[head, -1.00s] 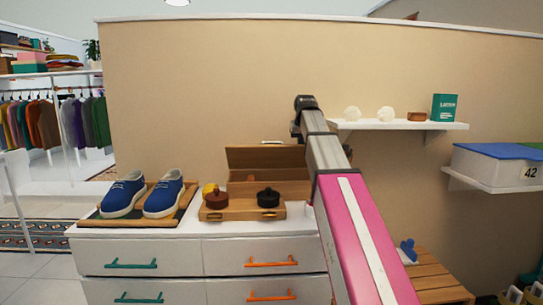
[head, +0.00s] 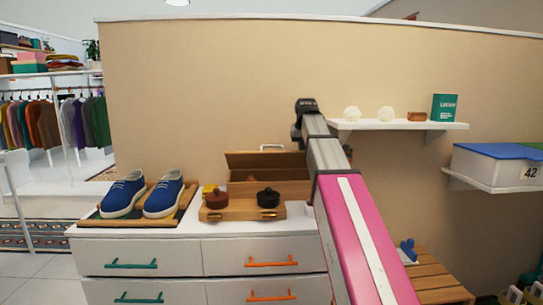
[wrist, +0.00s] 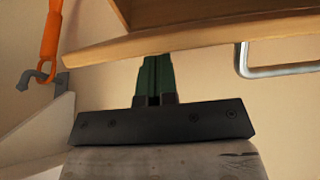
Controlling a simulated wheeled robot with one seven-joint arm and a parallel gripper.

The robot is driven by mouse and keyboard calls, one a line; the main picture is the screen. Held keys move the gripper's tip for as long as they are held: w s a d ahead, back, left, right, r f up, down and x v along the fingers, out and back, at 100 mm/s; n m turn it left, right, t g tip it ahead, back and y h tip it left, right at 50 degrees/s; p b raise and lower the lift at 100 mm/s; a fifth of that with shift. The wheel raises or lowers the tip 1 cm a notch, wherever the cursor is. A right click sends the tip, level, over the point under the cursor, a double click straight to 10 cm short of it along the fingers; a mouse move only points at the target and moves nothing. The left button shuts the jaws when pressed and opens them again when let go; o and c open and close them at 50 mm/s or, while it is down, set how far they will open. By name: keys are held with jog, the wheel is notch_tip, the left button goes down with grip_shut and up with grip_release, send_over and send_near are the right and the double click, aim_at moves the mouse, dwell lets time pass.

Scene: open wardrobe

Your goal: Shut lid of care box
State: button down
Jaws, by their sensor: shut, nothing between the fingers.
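The care box (head: 290,188) is a wooden box on the white dresser, behind a small wooden tray. Its lid (head: 262,161) stands raised and tilted over the box, with a metal handle (head: 272,147) showing above its top edge. In the wrist view the lid's wooden edge (wrist: 190,38) crosses the top, with the handle (wrist: 285,70) at right. My gripper (wrist: 155,62) is shut and empty, its green fingertips at the lid's edge; whether they touch it I cannot tell. In the head view my arm hides the gripper.
The tray (head: 240,211) holds two round lidded pots and a yellow item in front of the box. Blue shoes (head: 163,198) stand on a board at left. A wall shelf (head: 400,125) with small items is at right. An orange item (wrist: 52,35) hangs in the wrist view.

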aim_at(303, 156)
jog(key=shift+s+f, duration=0.25)
jog(key=shift+s, duration=0.05)
jog(key=shift+s+f, duration=0.55)
jog(key=shift+s, duration=0.05)
dwell(0.5)
jog(key=shift+s+f, duration=0.65)
jog(key=shift+f, duration=0.1)
jog(key=shift+s+f, duration=0.1)
jog(key=shift+f, duration=0.05)
jog(key=shift+s+f, duration=0.45)
jog(key=shift+f, duration=0.4)
